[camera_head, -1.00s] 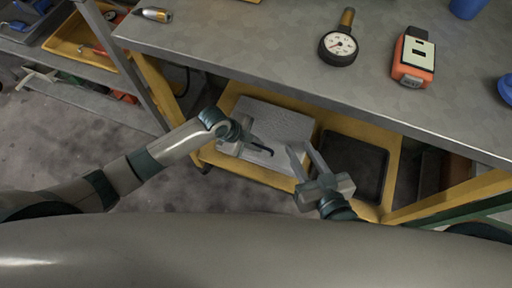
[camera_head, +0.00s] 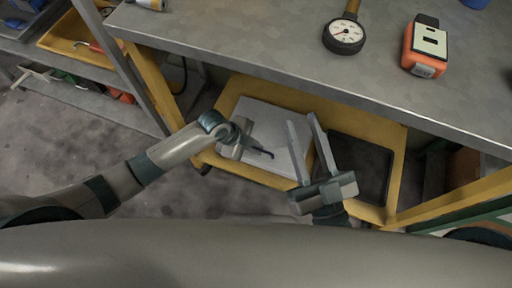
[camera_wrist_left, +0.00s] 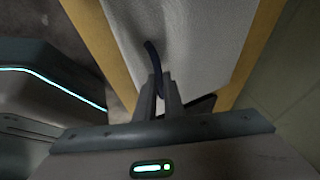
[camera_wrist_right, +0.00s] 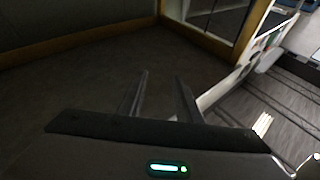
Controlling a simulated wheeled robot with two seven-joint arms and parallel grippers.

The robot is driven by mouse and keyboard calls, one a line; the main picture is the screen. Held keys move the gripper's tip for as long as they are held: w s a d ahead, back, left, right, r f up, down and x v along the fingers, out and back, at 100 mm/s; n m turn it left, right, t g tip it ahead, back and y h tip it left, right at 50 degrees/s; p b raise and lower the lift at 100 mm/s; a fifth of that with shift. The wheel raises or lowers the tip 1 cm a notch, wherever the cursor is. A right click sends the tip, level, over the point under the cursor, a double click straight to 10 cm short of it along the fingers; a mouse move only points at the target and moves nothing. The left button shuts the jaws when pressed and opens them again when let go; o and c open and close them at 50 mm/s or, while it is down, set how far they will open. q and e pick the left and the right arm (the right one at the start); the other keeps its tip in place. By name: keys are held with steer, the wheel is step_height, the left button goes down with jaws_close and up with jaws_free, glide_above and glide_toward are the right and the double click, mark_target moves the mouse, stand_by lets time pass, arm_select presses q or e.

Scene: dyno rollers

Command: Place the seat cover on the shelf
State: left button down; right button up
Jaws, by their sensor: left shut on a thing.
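A pale grey-white flat slab (camera_head: 275,120), possibly the seat cover, lies on the yellow lower shelf (camera_head: 225,98) under the bench. It also fills the top of the left wrist view (camera_wrist_left: 205,35). My left gripper (camera_head: 252,148) is over the slab, shut on a thin dark blue curved strip (camera_head: 265,153). In the left wrist view the strip (camera_wrist_left: 152,55) curves up from the fingers. I cannot tell whether it belongs to the slab. My right gripper (camera_head: 301,119) is open and empty near the slab's right side; its fingers stand apart in the right wrist view (camera_wrist_right: 160,78).
A black tray (camera_head: 362,165) is on the same shelf, right of the slab. Above is the metal bench top (camera_head: 250,45) with a pressure gauge (camera_head: 344,35) and an orange meter (camera_head: 424,48). A yellow bench leg (camera_head: 155,85) stands left. Grey floor lies at left.

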arm_select(q)
steer(key=c, duration=1.9)
jaws_free()
steer(key=shift+o, duration=0.2)
